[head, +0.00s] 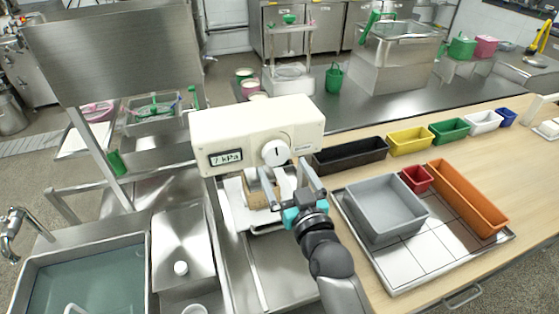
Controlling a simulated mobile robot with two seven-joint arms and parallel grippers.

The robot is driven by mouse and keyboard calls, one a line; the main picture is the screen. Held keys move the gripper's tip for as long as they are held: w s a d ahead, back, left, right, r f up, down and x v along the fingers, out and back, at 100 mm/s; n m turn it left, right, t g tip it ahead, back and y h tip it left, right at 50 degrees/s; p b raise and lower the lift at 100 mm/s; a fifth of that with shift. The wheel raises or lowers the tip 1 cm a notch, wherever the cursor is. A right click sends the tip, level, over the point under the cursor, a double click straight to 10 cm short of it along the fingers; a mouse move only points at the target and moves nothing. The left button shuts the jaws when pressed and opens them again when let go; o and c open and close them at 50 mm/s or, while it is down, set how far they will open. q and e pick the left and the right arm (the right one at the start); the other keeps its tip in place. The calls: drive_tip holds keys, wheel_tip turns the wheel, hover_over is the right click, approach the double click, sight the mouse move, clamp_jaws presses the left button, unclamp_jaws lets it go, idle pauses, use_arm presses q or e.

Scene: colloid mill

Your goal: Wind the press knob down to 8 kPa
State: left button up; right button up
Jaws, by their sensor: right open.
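The press (247,125) is a cream box with a small display (227,157) on its front that reads "7 kPa". Its round white press knob (275,152) sits right of the display and carries a dark line, close to upright. Below the box, a tan block (256,194) sits in the press, partly hidden by metal parts and my gripper. My right gripper (287,172) is open just below and in front of the knob, its fingers pointing up towards it. I see nothing between the fingers, and contact with the knob cannot be told. My left gripper is not in view.
Right of the press, a tiled tray (398,276) holds a grey bin (384,208), a red bin (416,178) and an orange bin (468,199). A black bin (350,155) and several coloured bins line the table's back. A water-filled sink (82,280) is at lower left.

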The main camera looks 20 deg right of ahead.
sight(277, 158)
drive_tip(key=shift+w, duration=1.8)
drive_tip(key=c, duration=1.3)
drive_tip(key=shift+o, duration=0.2)
drive_tip(key=shift+r+m+p, duration=0.15)
drive_tip(key=shift+m+p, duration=0.45)
drive_tip(key=shift+p, duration=0.1)
drive_tip(key=shift+a+m+p, duration=0.1)
drive_tip(key=shift+m+p, duration=0.2)
drive_tip(key=shift+m, duration=0.2)
drive_tip(key=o, duration=1.3)
drive_tip(key=shift+c, duration=0.2)
drive_tip(key=shift+s, duration=0.15)
